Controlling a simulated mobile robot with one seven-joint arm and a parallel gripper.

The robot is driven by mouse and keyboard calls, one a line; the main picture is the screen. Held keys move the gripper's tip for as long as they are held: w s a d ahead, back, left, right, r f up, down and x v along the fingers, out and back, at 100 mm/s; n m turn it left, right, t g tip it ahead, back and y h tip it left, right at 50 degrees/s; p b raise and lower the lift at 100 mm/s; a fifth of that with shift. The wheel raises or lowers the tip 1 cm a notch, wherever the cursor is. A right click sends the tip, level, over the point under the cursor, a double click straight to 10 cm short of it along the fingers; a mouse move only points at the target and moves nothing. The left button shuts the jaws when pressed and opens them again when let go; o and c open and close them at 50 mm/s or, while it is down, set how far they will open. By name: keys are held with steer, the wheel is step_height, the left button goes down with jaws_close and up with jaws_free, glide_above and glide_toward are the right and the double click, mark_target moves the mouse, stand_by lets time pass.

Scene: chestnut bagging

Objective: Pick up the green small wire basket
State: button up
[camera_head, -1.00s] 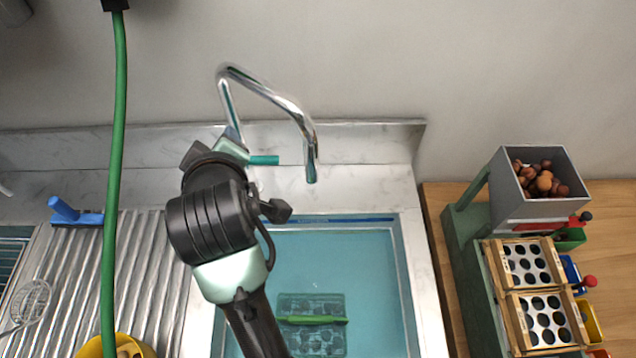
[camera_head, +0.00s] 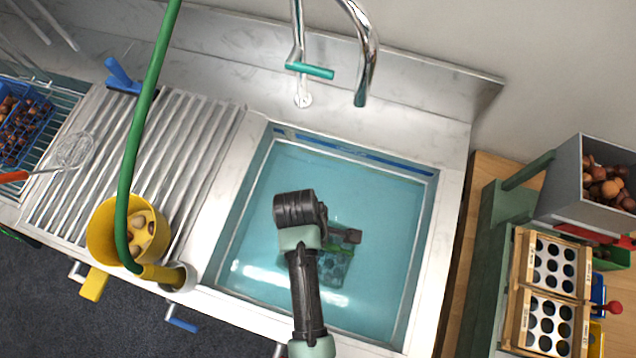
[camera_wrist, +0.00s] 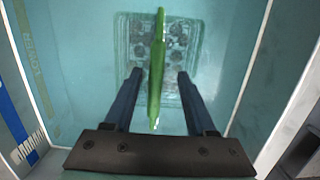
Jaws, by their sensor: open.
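The green small wire basket (camera_head: 333,268) sits in the water of the sink, partly hidden by my arm in the head view. In the wrist view the basket (camera_wrist: 172,38) shows a mesh body with dark round things in it, and a bright green handle bar runs above it. My gripper (camera_head: 345,238) is over the basket. In the wrist view my gripper (camera_wrist: 158,74) is open, with one finger on each side of the green handle. Neither finger visibly touches the handle. The depth between fingertips and handle is hard to tell.
The sink (camera_head: 425,215) has raised walls around the basket. A chrome faucet (camera_head: 366,55) stands behind it. A green hose (camera_head: 140,130) hangs at the left, by a yellow pot (camera_head: 103,232). A grey bin of chestnuts (camera_head: 566,190) and wooden hole trays (camera_head: 522,265) are at the right.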

steer(key=shift+w+d+f, duration=0.1)
steer(key=shift+f, duration=1.3)
steer(key=shift+w+d+f, duration=0.1)
steer(key=shift+f, duration=1.25)
jaws_close()
steer(key=shift+r, duration=0.1)
